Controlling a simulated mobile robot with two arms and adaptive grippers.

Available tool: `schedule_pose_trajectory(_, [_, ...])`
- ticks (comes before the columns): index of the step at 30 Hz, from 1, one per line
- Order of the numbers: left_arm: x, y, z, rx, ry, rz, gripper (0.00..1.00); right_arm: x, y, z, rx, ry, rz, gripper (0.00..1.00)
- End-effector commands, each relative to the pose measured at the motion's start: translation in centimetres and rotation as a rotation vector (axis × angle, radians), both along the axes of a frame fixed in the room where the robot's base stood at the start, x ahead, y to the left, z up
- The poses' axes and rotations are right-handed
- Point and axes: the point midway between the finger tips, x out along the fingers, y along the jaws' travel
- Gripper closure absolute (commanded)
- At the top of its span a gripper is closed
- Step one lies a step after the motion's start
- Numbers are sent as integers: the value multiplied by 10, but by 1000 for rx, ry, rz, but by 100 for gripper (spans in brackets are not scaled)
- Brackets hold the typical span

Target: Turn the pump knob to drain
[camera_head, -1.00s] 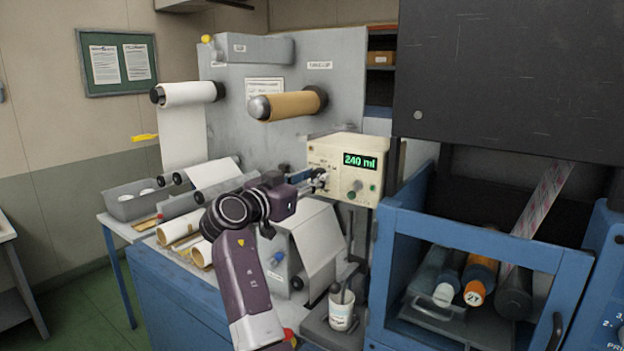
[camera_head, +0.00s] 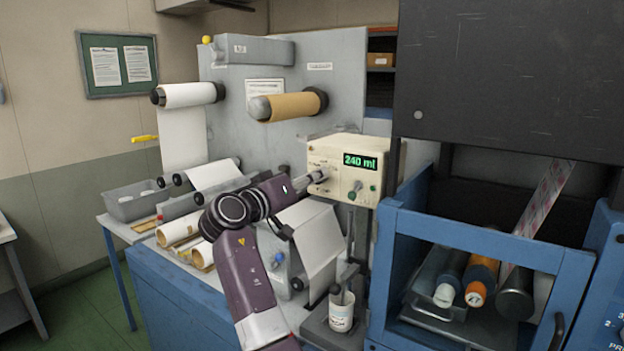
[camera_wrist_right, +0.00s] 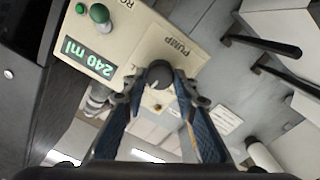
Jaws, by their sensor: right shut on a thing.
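The cream pump box (camera_head: 340,146) stands in the middle of the head view, with a green display reading 240 ml. In the right wrist view the dark round pump knob (camera_wrist_right: 159,74) sits below the word PUMP, with a light pointer mark on it. My right gripper (camera_head: 318,176) reaches the box's left front face and hides the knob in the head view. In the right wrist view its two blue-padded fingers (camera_wrist_right: 158,92) stand on either side of the knob, shut on it. My left gripper is not in view.
The blue frame (camera_head: 480,238) with rollers is close on the right. Paper rolls (camera_head: 178,229) lie to the left.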

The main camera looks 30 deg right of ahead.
Motion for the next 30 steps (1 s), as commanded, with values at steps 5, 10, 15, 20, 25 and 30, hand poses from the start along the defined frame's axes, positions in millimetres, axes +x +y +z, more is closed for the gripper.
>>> schedule_pose_trajectory(5, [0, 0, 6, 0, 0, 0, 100, 1, 0, 1, -64, 154, 0, 98])
schedule_pose_trajectory(10, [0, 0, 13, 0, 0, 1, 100, 1, 1, 1, -126, 305, 1, 98])
schedule_pose_trajectory(15, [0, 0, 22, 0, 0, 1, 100, 1, 1, 2, -188, 451, 2, 98])
schedule_pose_trajectory(20, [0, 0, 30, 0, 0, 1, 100, 2, 1, 1, -241, 579, 2, 98])
schedule_pose_trajectory(25, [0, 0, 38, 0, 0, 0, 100, 2, 1, 0, -286, 691, 2, 98])
schedule_pose_trajectory(30, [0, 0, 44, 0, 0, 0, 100, 2, 1, -1, -320, 771, 3, 98])
